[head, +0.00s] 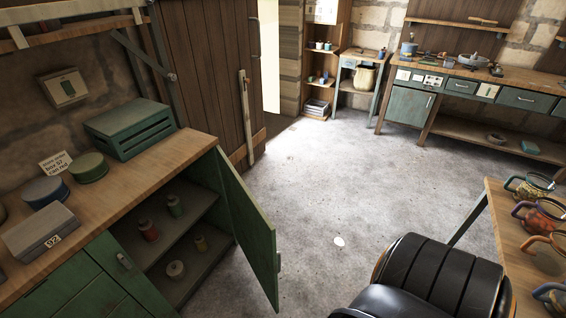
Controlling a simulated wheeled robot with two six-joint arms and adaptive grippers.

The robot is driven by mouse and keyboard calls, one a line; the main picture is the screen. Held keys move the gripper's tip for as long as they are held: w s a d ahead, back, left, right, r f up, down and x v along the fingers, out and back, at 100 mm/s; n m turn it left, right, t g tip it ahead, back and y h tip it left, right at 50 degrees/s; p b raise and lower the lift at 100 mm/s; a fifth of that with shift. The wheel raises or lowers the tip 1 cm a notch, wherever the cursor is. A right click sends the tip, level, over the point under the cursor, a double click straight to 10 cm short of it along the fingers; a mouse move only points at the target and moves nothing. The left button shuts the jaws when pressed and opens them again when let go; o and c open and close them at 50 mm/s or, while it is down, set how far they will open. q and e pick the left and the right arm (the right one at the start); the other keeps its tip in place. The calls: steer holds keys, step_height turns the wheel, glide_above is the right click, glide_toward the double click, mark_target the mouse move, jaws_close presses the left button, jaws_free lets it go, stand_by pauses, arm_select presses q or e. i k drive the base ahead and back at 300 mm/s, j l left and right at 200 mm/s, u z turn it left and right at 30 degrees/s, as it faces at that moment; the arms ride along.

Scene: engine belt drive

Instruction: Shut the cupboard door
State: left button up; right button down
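The green cupboard door (248,228) stands wide open, swung out over the floor from the right side of the low cupboard (103,252) under the wooden counter. Neither of my grippers shows in the head view.
A black padded chair (440,275) stands at the front right, beside a table (505,230) with several mugs. The grey concrete floor (335,180) between door and chair is clear except for a small white spot. A workbench (460,78) lines the back.

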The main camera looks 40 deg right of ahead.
mark_target(256, 235)
steer(key=l, duration=1.05)
steer(key=i+l, duration=0.1)
steer(key=l, duration=0.95)
steer(key=u, duration=0.35)
steer(key=i+l+u, duration=0.1)
steer(key=l+u, duration=1.2)
steer(key=k+l, duration=0.1)
steer(key=l, duration=0.3)
steer(key=k+l+u, duration=0.1)
steer(key=l, duration=0.25)
steer(key=k+l, duration=0.15)
steer(key=l, duration=0.25)
steer(key=k+l+u, duration=0.1)
steer(key=l, duration=0.3)
steer(key=k+l, duration=0.15)
steer(key=l, duration=0.2)
steer(key=k+l, duration=0.15)
steer(key=l, duration=0.2)
steer(key=i+u, duration=0.05)
